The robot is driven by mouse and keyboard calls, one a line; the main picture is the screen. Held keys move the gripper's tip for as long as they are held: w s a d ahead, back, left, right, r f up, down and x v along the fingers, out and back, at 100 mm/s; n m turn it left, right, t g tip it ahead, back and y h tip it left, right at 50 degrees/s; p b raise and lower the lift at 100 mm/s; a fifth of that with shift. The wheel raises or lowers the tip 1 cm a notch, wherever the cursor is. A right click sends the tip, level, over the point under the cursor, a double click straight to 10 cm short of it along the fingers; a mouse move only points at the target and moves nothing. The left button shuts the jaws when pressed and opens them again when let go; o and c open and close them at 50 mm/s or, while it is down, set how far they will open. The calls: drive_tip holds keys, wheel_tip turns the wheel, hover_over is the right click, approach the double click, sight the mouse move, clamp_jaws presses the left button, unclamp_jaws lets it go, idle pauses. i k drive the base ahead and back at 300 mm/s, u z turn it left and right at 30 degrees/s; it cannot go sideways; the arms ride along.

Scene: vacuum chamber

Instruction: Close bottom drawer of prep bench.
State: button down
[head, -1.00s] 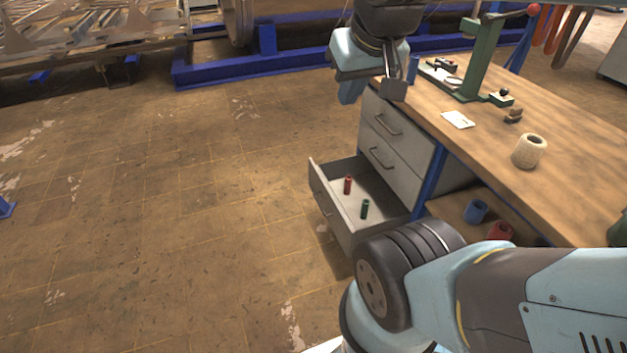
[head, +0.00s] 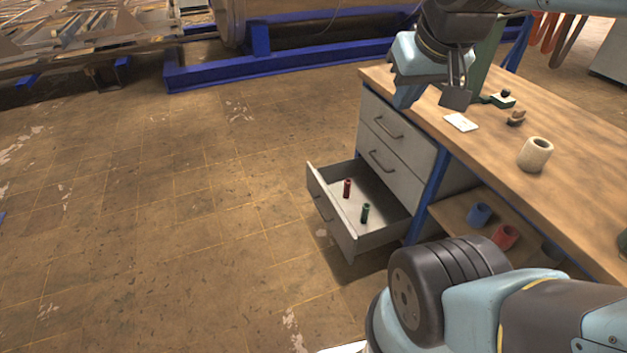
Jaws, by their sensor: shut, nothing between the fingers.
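The prep bench (head: 575,145) stands at the right with a wooden top and a stack of grey drawers at its near-left end. Its bottom drawer (head: 333,215) is pulled well out to the left over the floor. A red cylinder (head: 347,188) and a dark green cylinder (head: 365,213) stand upright in it. The two drawers above, the middle one (head: 396,176) and the top one (head: 398,135), are shut. My gripper (head: 432,93) is shut and empty. It appears above the bench's far-left end, higher than the open drawer and apart from it.
On the bench top are a white card (head: 460,122), a beige roll (head: 535,154) and a partly hidden green press (head: 487,60). A lower shelf holds a blue cup (head: 479,214) and a red cup (head: 505,236). The floor (head: 170,220) left of the drawer is clear.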

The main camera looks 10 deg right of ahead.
sight(389, 221)
drive_tip(key=z, duration=0.1)
drive_tip(key=i, duration=1)
drive_tip(key=u, duration=0.1)
